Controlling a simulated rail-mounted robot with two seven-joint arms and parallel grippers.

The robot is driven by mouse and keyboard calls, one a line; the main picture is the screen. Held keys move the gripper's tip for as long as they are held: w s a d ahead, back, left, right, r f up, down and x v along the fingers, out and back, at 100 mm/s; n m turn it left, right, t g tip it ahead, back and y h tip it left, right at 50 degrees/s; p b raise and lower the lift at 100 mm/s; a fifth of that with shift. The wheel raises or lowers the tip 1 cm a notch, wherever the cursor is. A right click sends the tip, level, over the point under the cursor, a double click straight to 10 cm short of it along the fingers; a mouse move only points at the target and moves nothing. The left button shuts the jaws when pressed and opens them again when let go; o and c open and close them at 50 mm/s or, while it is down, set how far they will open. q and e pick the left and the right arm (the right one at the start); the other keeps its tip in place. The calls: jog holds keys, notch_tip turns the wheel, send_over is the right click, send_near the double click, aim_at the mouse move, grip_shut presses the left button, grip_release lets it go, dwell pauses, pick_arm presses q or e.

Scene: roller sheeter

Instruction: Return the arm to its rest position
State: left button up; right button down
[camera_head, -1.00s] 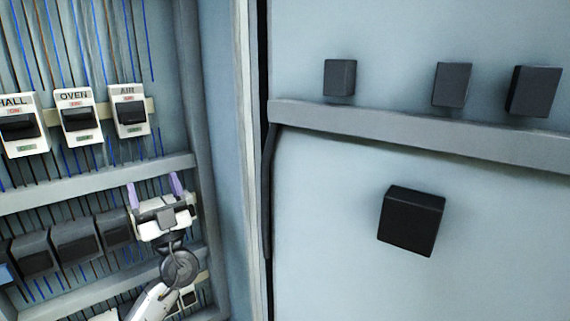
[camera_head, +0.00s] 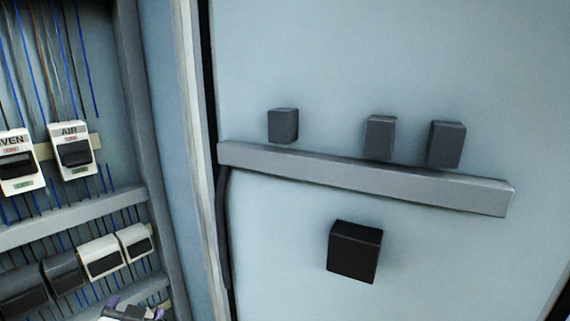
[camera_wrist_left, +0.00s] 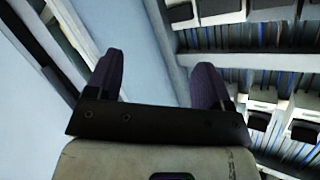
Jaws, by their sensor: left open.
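My left gripper (camera_head: 132,309) shows at the bottom edge of the head view, low in front of the breaker panel. Only its purple fingertips and a bit of its body are in frame. In the left wrist view its two purple fingers (camera_wrist_left: 157,85) stand wide apart with nothing between them. The gripper is open and empty, and I see no contact with a switch. My right gripper is in neither view.
At the left, the panel holds labelled switches such as AIR (camera_head: 74,152) and OVEN (camera_head: 17,163), above a lower row of breakers (camera_head: 101,257). A light blue door (camera_head: 430,60) at the right bears a grey bar (camera_head: 365,180) and several dark blocks, including a black one (camera_head: 354,251).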

pick_arm(q)
jog(key=s+d+f+g+h+p, duration=0.2)
jog(key=s+f+g+p, duration=0.3)
jog(key=s, duration=0.6)
jog(key=s+d+f+g+h+p, duration=0.1)
jog(key=s+d+f+g+p, duration=0.15)
jog(key=s+p, duration=0.6)
jog(key=s+d+f+g+h+p, duration=0.25)
jog(key=s+f+p, duration=0.25)
jog(key=s, duration=0.8)
notch_tip(320, 180, up, 38)
jog(key=p, duration=3.7)
jog(key=shift+s+a+f+p, duration=0.15)
jog(key=shift+s+f+p, duration=0.05)
jog(key=shift+p, duration=0.15)
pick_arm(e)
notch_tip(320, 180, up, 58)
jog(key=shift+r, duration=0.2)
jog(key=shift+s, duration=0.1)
